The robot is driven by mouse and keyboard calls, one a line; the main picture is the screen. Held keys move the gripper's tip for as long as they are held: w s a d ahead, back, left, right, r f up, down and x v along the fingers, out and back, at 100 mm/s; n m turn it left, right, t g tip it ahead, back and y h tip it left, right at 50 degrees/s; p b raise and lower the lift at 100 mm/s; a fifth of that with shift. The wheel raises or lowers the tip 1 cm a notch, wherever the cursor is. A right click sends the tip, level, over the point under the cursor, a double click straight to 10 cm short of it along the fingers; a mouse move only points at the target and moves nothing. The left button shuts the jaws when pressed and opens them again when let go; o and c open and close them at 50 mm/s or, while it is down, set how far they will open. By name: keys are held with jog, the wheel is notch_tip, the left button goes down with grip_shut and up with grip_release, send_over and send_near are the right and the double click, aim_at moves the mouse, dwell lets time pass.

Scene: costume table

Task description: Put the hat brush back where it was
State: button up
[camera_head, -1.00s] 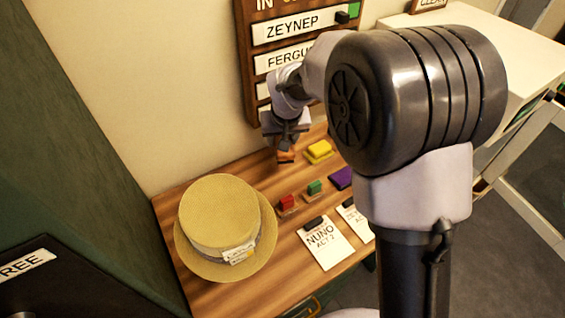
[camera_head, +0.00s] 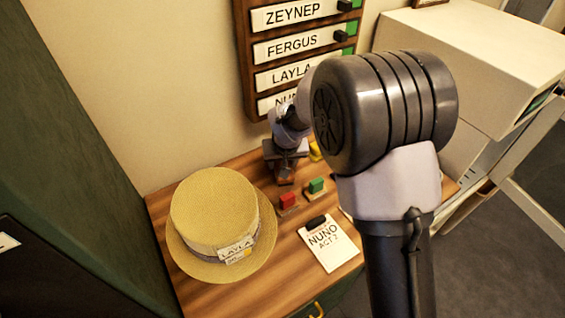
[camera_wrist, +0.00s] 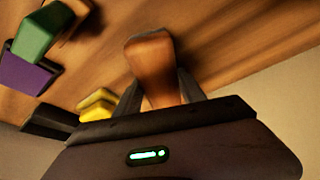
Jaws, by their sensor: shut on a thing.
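My gripper (camera_head: 285,163) is shut on a brown wooden piece, which I take to be the hat brush (camera_head: 285,180). In the wrist view the brush (camera_wrist: 152,58) sits between the two dark fingers, its rounded brown end pointing away from the palm. Its bristles cannot be made out. The brush is over the back part of the wooden table (camera_head: 205,298), behind the red block. I cannot tell whether it touches the table top. The straw hat (camera_head: 213,212), with a LAYLA tag, stands on the table to the left of the gripper.
A NUNO card (camera_head: 331,245) lies in front. The name board (camera_head: 300,50) hangs behind.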

jog(key=o, duration=1.2)
jog(key=s+d+r+m+p, duration=0.1)
jog(key=s+d+r+p, duration=0.15)
jog(key=s+r, duration=0.45)
jog(key=s+d+r+m+p, duration=0.1)
jog(key=s+d+r+p, duration=0.2)
jog(key=r, duration=0.9)
jog(key=s+d+r+m, duration=0.2)
jog(key=s+d, duration=0.1)
jog(key=s, duration=0.7)
jog(key=s+d+r+m+t+y+b, duration=0.1)
jog(key=s+d+r+m, duration=0.1)
jog(key=s, duration=0.9)
jog(key=shift+d+r+m, duration=0.3)
jog(key=shift+d+r, duration=0.35)
jog(key=shift+d, duration=0.3)
